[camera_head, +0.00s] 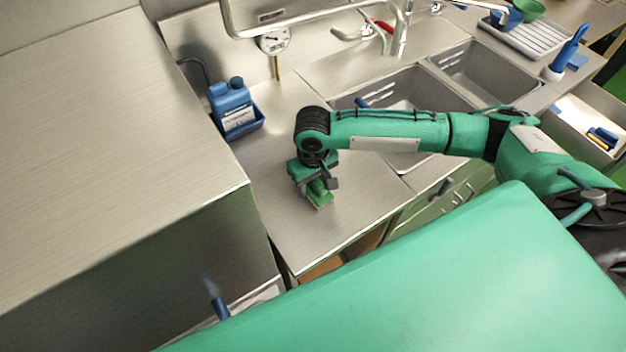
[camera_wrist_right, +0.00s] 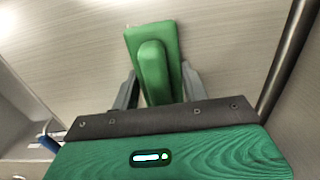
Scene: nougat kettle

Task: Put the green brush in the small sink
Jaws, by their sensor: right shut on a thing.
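The green brush (camera_wrist_right: 153,72) is between the two grey fingers of my right gripper in the right wrist view. My right gripper (camera_wrist_right: 157,92) is shut on the brush's handle. In the head view, the right gripper (camera_head: 322,190) and the brush (camera_head: 319,198) are over the steel counter, left of the sinks; whether the brush touches the counter I cannot tell. The small sink (camera_head: 478,72) is the right-hand basin at the back. The larger sink (camera_head: 408,88) lies left of it, partly hidden by my right arm. My left gripper is not in view.
A blue bottle (camera_head: 230,100) stands in a blue tray on the counter's left. A tap (camera_head: 400,35) rises behind the sinks. A white drying rack (camera_head: 530,35) and a blue-handled brush (camera_head: 568,52) are right of the small sink. The counter front (camera_head: 335,235) is clear.

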